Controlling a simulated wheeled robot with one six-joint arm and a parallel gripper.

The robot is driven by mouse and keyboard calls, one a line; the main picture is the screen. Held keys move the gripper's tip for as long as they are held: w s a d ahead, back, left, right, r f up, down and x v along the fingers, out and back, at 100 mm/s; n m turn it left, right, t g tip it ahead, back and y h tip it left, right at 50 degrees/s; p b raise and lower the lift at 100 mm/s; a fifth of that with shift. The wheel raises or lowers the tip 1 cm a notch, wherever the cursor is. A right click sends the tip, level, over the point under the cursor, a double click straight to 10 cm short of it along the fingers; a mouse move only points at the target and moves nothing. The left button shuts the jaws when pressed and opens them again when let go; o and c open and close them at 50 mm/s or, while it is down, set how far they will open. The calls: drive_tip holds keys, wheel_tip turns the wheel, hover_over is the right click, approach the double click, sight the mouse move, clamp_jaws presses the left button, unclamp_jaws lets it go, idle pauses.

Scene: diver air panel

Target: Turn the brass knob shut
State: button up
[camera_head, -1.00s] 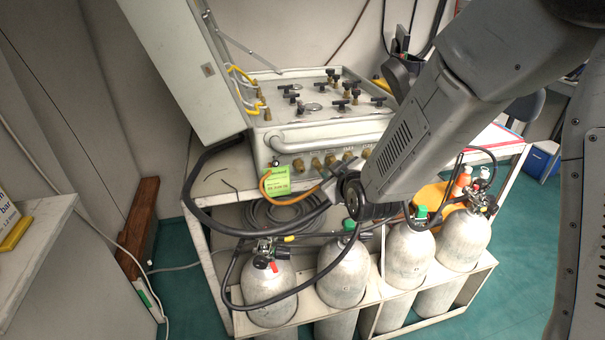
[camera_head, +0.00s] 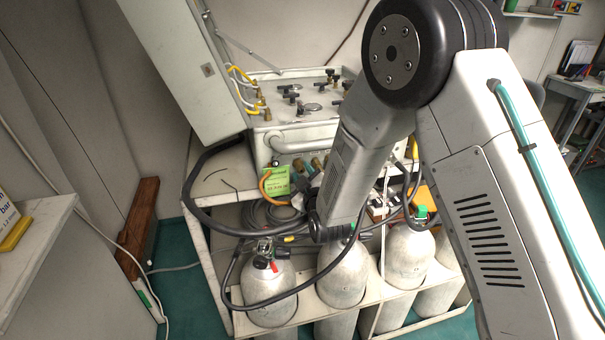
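The grey air panel box (camera_head: 262,150) stands on the cart with its lid open. A row of small brass fittings (camera_head: 315,163) runs along its front face below the grey handle bar. I cannot tell which of them is the brass knob; the right part of the row is hidden behind my arm. My gripper (camera_head: 300,200) is in front of and below the panel front, left of my wrist. It is small and mostly hidden by my wrist and dark hoses, so its opening and any contact cannot be made out.
A green tag (camera_head: 276,181) and an orange hose hang at the panel's front left. Black hoses (camera_head: 205,215) loop around the cart. Several grey cylinders, one with a green cap (camera_head: 421,213), stand in the rack below. Black valve knobs (camera_head: 291,92) stand on the panel top.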

drive_tip(key=shift+w+a, duration=0.1)
drive_tip(key=shift+w, duration=0.2)
clamp_jaws()
